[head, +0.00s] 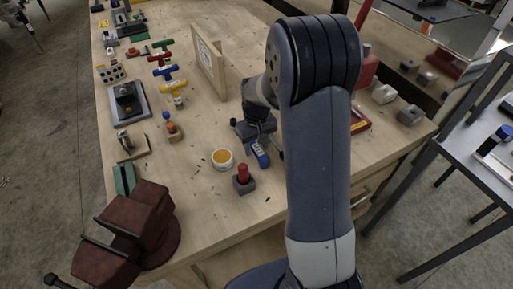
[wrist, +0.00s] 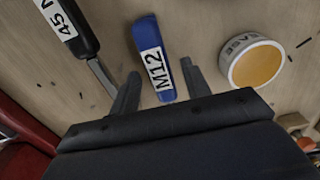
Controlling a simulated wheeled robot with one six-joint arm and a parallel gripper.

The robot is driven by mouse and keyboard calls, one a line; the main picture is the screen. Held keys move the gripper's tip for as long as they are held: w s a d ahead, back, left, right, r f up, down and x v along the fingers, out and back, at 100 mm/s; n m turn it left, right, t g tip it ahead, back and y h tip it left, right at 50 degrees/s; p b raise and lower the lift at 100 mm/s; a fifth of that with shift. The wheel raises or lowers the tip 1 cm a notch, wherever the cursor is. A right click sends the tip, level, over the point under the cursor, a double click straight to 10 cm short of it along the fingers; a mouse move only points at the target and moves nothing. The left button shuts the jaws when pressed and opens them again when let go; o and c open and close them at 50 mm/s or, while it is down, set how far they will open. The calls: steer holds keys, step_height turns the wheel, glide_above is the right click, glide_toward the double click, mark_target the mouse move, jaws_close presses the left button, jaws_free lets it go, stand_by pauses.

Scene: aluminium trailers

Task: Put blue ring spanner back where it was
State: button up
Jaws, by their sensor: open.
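The blue ring spanner (head: 261,155) lies near the front of the wooden bench, below my gripper (head: 259,137) in the head view. In the wrist view its blue end (wrist: 147,34), with a white M12 label, shows between the two fingers of my gripper (wrist: 160,70). The fingers are apart, one on each side of the blue part, with gaps to both. I cannot tell whether the fingertips are down at its height. The rest of the spanner is hidden by my gripper.
A grease tin (wrist: 257,63) stands right of the spanner in the wrist view, and a black-handled tool (wrist: 75,25) lies left. In the head view a red-topped block (head: 243,180) stands in front and a dark red vise (head: 135,235) at front left. A wooden board (head: 208,60) stands behind.

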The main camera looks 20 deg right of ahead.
step_height(320, 180, up, 11)
steer(key=shift+f+b, duration=0.2)
steer(key=shift+b, duration=0.1)
step_height(320, 180, down, 13)
steer(key=shift+r, duration=2.35)
